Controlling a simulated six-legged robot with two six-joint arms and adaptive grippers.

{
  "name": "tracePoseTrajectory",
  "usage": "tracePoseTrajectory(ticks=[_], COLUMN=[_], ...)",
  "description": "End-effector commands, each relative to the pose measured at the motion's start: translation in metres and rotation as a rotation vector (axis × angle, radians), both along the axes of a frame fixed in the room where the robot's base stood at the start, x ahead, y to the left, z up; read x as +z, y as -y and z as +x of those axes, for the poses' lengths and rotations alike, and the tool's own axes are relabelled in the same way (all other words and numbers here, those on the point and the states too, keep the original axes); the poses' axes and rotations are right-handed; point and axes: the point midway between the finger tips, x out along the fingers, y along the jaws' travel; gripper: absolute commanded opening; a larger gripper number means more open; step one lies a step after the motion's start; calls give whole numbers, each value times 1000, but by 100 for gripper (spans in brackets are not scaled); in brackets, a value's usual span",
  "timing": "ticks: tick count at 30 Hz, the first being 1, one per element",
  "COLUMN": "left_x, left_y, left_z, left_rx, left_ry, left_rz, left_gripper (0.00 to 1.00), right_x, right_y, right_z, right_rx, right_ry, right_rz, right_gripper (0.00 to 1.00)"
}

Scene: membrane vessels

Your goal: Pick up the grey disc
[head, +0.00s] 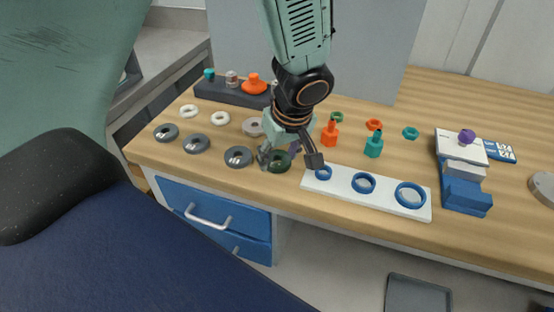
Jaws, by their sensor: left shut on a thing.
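My left gripper (288,158) reaches down from the top middle to the bench top. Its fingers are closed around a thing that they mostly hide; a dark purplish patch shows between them. A dark green ring (279,162) lies under the left finger; I cannot tell whether they touch. A light grey disc (252,126) lies behind and left of the gripper. Dark grey ring-shaped discs lie in a row to the left: a left one (166,132), a middle one (196,144) and a right one (238,156). My right gripper is not in view.
A white plate (338,188) with blue rings lies right of the gripper at the front edge. Orange (330,134) and teal (374,145) fittings stand behind it. A dark rack (230,93) stands at the back left. A blue block (466,193) is at right. Bare wood lies beyond.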

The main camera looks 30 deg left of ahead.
Motion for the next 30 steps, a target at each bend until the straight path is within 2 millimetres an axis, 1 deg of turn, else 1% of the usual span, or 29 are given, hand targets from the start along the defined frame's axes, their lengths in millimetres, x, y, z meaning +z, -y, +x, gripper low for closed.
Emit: tracePoseTrajectory(ticks=[1, 4, 10, 13, 16, 21, 24, 27, 30], left_x=[0, 0, 1, 8, 24, 59, 77, 90, 99], left_y=[0, 0, 0, 0, 0, 0, 0, 0, 0], left_z=[0, 0, 0, 1, 1, 1, 1, 1, 1], left_rx=[0, -1, 0, -1, 0, 1, 0, 0, -1], left_ry=[0, 0, 0, 3, 5, 5, 5, 4, 4], left_rz=[0, 0, 0, 1, 0, 0, 1, 1, 1], left_gripper=[31, 23, 23, 23, 23, 23, 23, 23, 23], right_x=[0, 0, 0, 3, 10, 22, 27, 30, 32], right_y=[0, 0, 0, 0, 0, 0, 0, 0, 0], right_z=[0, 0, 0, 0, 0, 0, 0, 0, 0], right_rx=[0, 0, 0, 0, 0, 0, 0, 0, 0], right_ry=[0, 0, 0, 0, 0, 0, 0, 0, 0], right_rz=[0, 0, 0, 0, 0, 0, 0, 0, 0], right_gripper=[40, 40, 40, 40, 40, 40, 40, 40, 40])
